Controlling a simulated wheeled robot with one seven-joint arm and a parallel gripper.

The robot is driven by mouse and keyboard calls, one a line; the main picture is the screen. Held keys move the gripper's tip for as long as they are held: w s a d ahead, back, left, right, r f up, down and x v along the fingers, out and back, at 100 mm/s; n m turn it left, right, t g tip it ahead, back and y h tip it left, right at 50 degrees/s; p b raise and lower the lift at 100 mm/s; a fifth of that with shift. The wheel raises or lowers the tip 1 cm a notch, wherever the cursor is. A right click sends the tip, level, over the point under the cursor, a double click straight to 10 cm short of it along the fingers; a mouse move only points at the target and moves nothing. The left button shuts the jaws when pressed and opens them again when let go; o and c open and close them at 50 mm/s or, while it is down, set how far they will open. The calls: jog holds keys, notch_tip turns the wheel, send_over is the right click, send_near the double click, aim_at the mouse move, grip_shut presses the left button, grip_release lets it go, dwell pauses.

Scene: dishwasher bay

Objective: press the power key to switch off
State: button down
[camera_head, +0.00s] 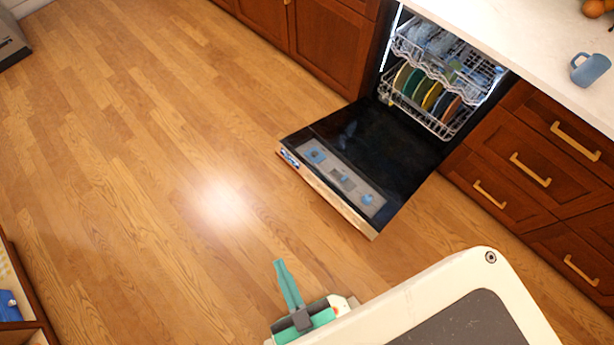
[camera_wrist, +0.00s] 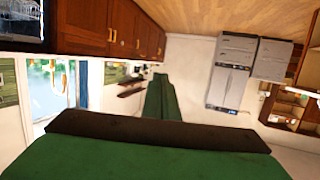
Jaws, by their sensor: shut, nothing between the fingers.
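The dishwasher's door (camera_head: 390,150) is folded down open, its dark inner face up. A grey panel strip (camera_head: 343,178) near its outer edge bears a few blue patches, one at the left end (camera_head: 315,154) and one at the right end (camera_head: 367,199). I cannot tell which of these, if any, is the power key. My gripper (camera_head: 280,264) is shut and empty, over the floor in front of the door and apart from it. In the wrist view its green fingers (camera_wrist: 161,92) lie together, pointing away from the dishwasher panel.
Racks (camera_head: 430,95) with several coloured plates stand inside the dishwasher. Wooden drawers (camera_head: 530,165) with brass handles flank it on the right. A blue mug (camera_head: 590,69) sits on the white counter (camera_head: 500,25). The wooden floor (camera_head: 150,170) left of the door is clear. Grey machines (camera_wrist: 232,72) show in the wrist view.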

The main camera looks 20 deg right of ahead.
aim_at(309, 177)
jog(key=w+f+m+g+h, duration=0.1)
jog(key=w+f+m, duration=0.1)
jog(key=w+f, duration=0.5)
jog(key=w+f+m+g, duration=0.1)
jog(key=w+f+m, duration=0.1)
jog(key=f, duration=0.9)
jog(key=w+f+m+g+h, duration=0.1)
jog(key=w+f+m, duration=0.1)
jog(key=w+f, duration=0.5)
jog(key=w+d+f+m+g+h, duration=0.1)
jog(key=w+d+f+m+g, duration=0.2)
jog(key=w+d+f, duration=1)
jog(key=w+f+m, duration=0.1)
jog(key=w+f, duration=0.2)
jog(key=shift+w+d+m+g+h, duration=0.2)
jog(key=shift+m+g+h, duration=0.1)
jog(key=shift+m+g, duration=0.1)
jog(key=w+d+f, duration=0.2)
jog(key=d+f, duration=0.1)
jog(key=d, duration=0.4)
jog(key=shift+w+d, duration=0.3)
jog(key=shift+d, duration=0.05)
